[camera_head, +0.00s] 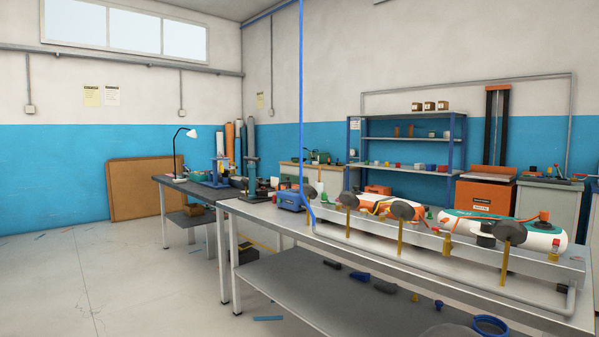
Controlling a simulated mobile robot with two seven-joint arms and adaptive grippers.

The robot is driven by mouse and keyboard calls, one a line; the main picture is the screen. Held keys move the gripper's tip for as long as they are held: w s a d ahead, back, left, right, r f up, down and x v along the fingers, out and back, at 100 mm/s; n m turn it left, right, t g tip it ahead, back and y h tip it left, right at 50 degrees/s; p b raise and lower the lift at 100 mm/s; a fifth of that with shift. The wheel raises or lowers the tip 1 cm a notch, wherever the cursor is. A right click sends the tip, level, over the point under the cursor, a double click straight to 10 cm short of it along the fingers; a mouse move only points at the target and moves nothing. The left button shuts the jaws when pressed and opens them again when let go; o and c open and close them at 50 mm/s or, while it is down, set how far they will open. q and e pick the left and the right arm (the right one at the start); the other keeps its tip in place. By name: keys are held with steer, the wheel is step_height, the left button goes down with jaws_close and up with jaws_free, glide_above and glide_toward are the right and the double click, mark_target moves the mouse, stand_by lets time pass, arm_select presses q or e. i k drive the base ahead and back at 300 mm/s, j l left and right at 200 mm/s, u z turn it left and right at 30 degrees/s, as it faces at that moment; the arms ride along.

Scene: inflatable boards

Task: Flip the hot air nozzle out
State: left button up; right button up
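I cannot pick out a hot air nozzle with certainty in the head view; it may be hidden or too small to tell. Several rolled white boards with teal and orange parts lie in a long grey trough (350,238) on the near workbench (268,211). One roll (549,238) is at the right end. Dark rounded pads on yellow uprights stand along the trough's front. A blue box-like device (291,200) sits at the bench's left part, beside the trough's end. Neither of my grippers is in view.
A second dark-topped table (180,187) with a white lamp (191,132) stands behind to the left. A blue shelf rack (410,141) and an orange cabinet (483,196) stand at the back. The left floor is mostly open, with small scraps. The bench's lower shelf (300,285) holds loose items.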

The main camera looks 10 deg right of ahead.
mark_target(225, 173)
steer(key=i+j+u, duration=0.25)
steer(key=i, duration=0.5)
steer(key=i+u, duration=0.3)
steer(key=i, duration=2.9)
steer(key=i+z, duration=0.2)
steer(key=i, duration=0.2)
steer(key=i+j+z, duration=0.1)
steer(key=i+z, duration=0.15)
steer(key=i, duration=0.15)
steer(key=i+j+z, duration=0.2)
steer(key=i, duration=0.2)
steer(key=i+j+z, duration=0.2)
steer(key=i, duration=0.2)
